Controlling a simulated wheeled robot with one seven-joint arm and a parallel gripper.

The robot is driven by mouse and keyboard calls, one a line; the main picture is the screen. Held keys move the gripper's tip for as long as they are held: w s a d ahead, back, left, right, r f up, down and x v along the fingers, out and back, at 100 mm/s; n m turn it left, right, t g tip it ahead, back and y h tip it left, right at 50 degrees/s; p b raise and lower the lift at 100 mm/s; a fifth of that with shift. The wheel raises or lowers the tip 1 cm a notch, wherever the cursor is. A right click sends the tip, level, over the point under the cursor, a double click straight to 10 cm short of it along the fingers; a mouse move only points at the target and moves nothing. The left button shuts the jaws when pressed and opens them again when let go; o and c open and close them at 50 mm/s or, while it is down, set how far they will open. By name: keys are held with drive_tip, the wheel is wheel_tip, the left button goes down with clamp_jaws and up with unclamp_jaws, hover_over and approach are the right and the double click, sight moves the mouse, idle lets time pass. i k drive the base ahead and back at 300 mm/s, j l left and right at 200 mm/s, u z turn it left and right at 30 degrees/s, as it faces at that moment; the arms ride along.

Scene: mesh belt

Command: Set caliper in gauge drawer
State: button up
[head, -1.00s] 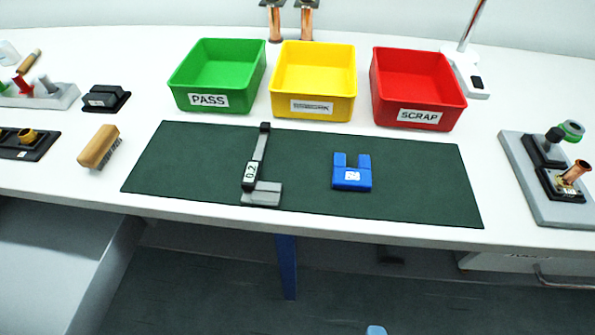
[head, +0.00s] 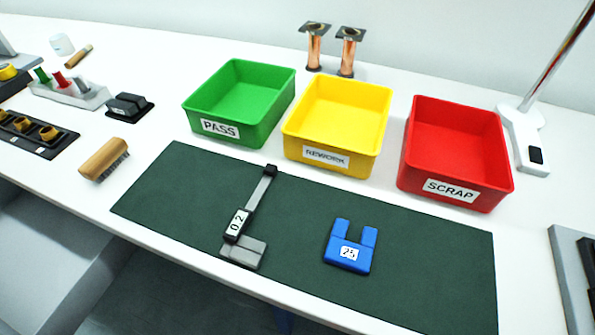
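The caliper (head: 246,220) lies flat on the dark green mat (head: 180,195) in the head view. It has a grey bar, grey jaws at the near end and a display reading 0.2. A drawer is not visible in the current head view. My gripper is not in view.
A blue U-shaped gauge (head: 350,247) marked 25 lies right of the caliper. Behind the mat stand the green PASS bin (head: 240,103), yellow REWORK bin (head: 337,122) and red SCRAP bin (head: 457,152). A wooden brush (head: 104,158) lies left of the mat.

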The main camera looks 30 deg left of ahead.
sight(53, 236)
drive_tip(key=i+u, duration=0.35)
drive_tip(key=i+l+u, duration=0.1)
drive_tip(key=u, duration=0.25)
drive_tip(key=i+l+u, duration=0.2)
drive_tip(key=u, duration=0.15)
